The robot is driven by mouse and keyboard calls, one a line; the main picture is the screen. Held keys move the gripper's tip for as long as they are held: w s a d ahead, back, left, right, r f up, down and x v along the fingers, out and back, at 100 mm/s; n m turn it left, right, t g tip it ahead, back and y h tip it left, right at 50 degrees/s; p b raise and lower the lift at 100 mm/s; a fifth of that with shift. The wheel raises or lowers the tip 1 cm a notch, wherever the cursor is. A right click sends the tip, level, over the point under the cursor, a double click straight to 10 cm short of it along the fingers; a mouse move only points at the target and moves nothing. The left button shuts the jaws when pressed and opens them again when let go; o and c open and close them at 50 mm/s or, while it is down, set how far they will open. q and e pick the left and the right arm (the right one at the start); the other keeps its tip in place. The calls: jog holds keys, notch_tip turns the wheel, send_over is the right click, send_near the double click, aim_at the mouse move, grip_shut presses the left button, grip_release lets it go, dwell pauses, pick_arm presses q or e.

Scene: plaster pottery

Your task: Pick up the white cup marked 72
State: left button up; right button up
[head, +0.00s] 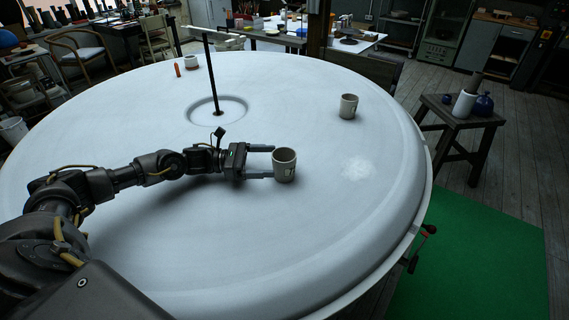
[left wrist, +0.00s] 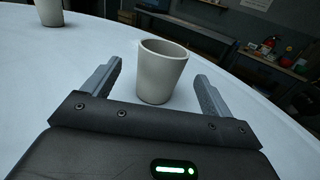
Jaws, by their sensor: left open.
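In the left wrist view the cup (left wrist: 160,72) stands between and just beyond the two fingertips of the gripper (left wrist: 158,75); no contact is clear. A second white cup (head: 348,106) stands farther back right, and a third (head: 191,62) at the far left edge. My right gripper is not in view.
A thin black rod (head: 211,75) rises from a round recess in the table, behind my left gripper. A small orange object (head: 178,70) stands near the far cup. A wooden stool (head: 460,118) with vessels is off to the right. The table around the nearest cup is clear.

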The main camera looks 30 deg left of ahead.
aim_at(284, 159)
pick_arm(q)
jog(key=shift+w+d, duration=0.1)
jog(key=shift+d, duration=0.05)
jog(key=shift+d+r+p, duration=0.15)
jog(key=shift+d+p, duration=0.15)
jog(key=shift+p, duration=0.05)
jog(key=p+x, duration=0.2)
jog(key=x, duration=0.1)
jog(key=shift+w+d+r, duration=0.1)
jog(key=shift+w+d, duration=0.1)
jog(key=shift+d, duration=0.1)
jog(key=shift+w+d+p, duration=0.25)
jog(key=shift+d+p, duration=0.1)
jog(key=shift+d, duration=0.1)
jog(key=shift+c, duration=0.7)
jog(key=c, duration=1.1)
jog(key=shift+a, duration=0.1)
